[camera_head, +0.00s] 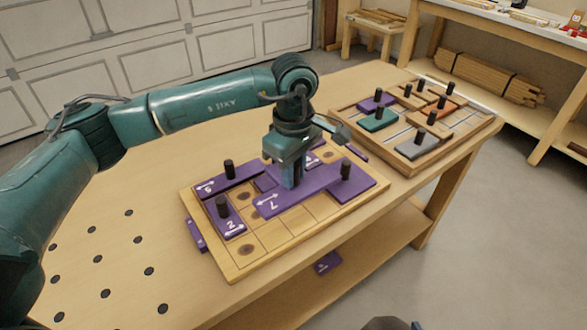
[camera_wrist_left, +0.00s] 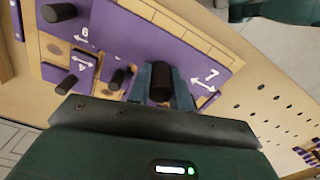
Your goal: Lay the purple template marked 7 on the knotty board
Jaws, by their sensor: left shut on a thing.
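The purple template marked 7 (camera_head: 268,204) is over the knotty board (camera_head: 292,235) in the head view; I cannot tell if it lies flat or is slightly above. My left gripper (camera_head: 291,184) points down and is shut on its black knob; the knob (camera_wrist_left: 160,82) shows between the fingers in the left wrist view. The template's far side merges with purple around another knob (camera_head: 345,168). The template marked 2 (camera_head: 230,222) lies on the board's left side, with another purple template (camera_head: 215,186) behind it. My right gripper is not in view.
A wooden tray (camera_head: 425,165) with purple, teal, orange and grey templates stands at the bench's right end. Purple pieces lie by the board's left edge (camera_head: 195,235) and on the lower shelf (camera_head: 328,262). The holed bench area (camera_head: 110,260) at left is clear.

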